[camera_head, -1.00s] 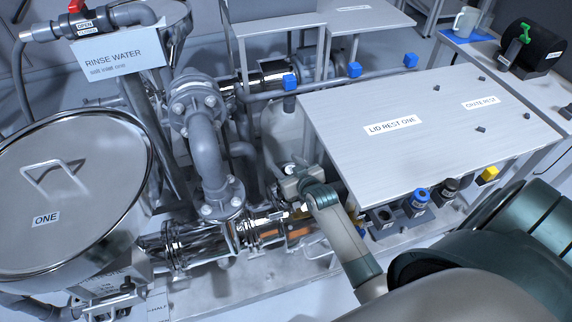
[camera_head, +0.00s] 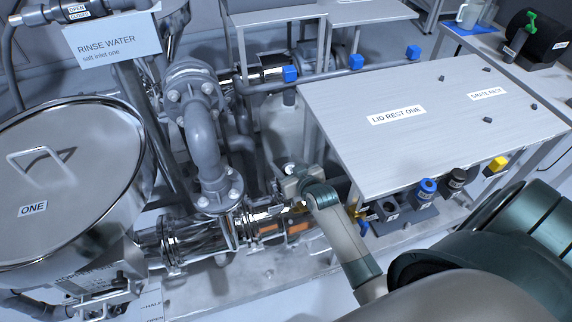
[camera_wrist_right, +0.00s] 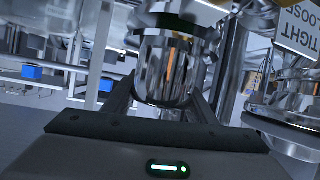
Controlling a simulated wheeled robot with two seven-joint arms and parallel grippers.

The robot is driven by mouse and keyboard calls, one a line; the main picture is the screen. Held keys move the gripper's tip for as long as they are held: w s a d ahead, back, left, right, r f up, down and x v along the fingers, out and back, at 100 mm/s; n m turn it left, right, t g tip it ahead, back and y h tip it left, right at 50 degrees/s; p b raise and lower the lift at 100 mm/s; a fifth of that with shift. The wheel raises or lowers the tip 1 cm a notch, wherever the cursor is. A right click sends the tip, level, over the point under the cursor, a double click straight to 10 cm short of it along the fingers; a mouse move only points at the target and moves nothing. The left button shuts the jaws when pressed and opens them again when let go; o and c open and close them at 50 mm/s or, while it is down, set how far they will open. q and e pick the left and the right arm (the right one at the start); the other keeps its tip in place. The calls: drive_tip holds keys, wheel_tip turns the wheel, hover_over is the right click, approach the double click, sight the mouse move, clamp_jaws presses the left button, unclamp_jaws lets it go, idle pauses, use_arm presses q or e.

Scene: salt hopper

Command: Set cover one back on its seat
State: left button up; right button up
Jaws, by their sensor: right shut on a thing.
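A round steel cover marked ONE (camera_head: 95,165) with a bar handle lies on the large vessel at the left in the head view. My right gripper (camera_head: 284,178) is low beside the steel pipework, left of the lid rest table. In the right wrist view, my right gripper (camera_wrist_right: 163,100) has its two fingers on either side of a shiny steel cylinder (camera_wrist_right: 165,62) and is shut on it. I cannot tell what part this cylinder is. In the head view, the gripper's tips and the held piece are mostly hidden. My left gripper is out of view.
The table marked LID REST ONE (camera_head: 370,145) has a bare top with small dark pegs. Grey flanged pipe (camera_head: 207,150) stands between it and the vessel. Blue and yellow capped fittings (camera_head: 428,188) line the table's front.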

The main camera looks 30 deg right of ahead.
drive_tip(key=shift+f+b, duration=0.35)
drive_tip(key=shift+f, duration=0.15)
idle(0.6)
drive_tip(key=o, duration=1.8)
drive_tip(key=v, duration=1.7)
drive_tip(key=shift+s, duration=0.2)
